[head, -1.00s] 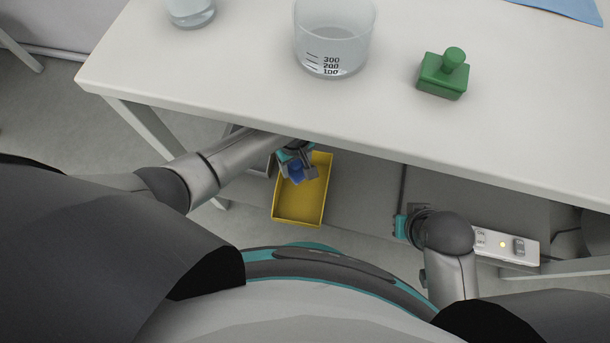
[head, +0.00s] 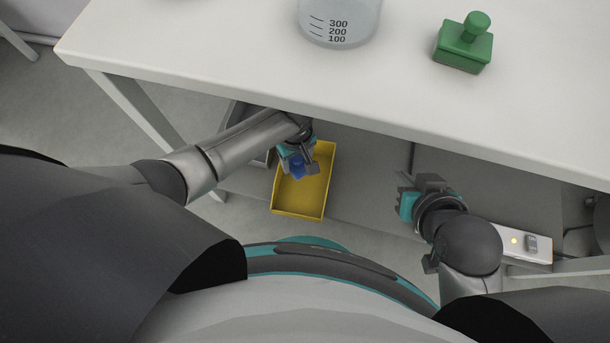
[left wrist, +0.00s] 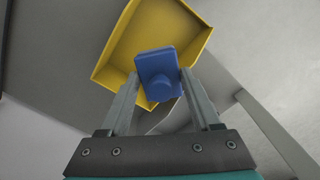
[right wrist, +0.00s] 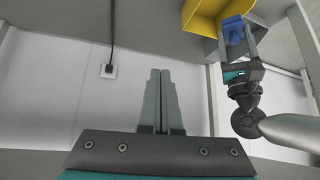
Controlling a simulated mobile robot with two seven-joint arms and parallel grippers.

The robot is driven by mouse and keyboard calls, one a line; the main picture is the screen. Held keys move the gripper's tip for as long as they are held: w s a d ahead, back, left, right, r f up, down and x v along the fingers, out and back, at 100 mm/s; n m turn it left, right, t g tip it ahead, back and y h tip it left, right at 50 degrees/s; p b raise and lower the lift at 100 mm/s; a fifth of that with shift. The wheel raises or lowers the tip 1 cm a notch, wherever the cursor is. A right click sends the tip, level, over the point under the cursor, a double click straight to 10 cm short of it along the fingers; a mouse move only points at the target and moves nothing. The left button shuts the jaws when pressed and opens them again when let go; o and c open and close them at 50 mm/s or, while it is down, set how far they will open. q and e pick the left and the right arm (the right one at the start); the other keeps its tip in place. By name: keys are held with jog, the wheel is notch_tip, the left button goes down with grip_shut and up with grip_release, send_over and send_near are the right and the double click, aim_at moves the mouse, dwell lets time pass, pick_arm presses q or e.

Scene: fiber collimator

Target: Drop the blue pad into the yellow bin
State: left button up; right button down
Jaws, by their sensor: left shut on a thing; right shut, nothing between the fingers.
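The blue pad (head: 297,167) is held by my left gripper (head: 304,166), over the yellow bin (head: 300,205) in the head view. In the left wrist view the blue pad (left wrist: 157,73) sits between both fingertips, with the yellow bin (left wrist: 190,22) behind it. The right wrist view also shows the pad (right wrist: 233,28) by the yellow bin (right wrist: 201,20) and my left gripper (right wrist: 240,40). The gap between pad and bin floor is hard to judge. My right gripper (head: 408,184) is shut and empty, right of the bin; its fingers (right wrist: 160,88) are together in its wrist view.
The white table (head: 220,60) overhangs the bin at the back. A green stamp-like block (head: 463,45) and a clear beaker (head: 340,20) stand on it. A white power strip (head: 522,243) with a lit switch lies at the right. A grey tray (head: 262,155) is partly hidden behind my left arm.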

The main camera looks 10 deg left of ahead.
pick_arm(q)
jog(key=shift+f+b, duration=0.45)
jog(key=shift+f, duration=0.2)
pick_arm(e)
jog(key=shift+w+a+r+t+y, duration=0.2)
jog(key=shift+w+a+t+y, duration=0.25)
jog(key=shift+a+t, duration=0.2)
jog(key=shift+w+a+r+t+y, duration=0.15)
jog(key=shift+w+a+t+y, duration=0.25)
jog(key=shift+a+t, duration=0.25)
jog(key=shift+a, duration=0.1)
pick_arm(q)
jog(key=o, duration=1.4)
jog(key=shift+o, duration=0.2)
pick_arm(e)
jog(key=shift+h, duration=0.25)
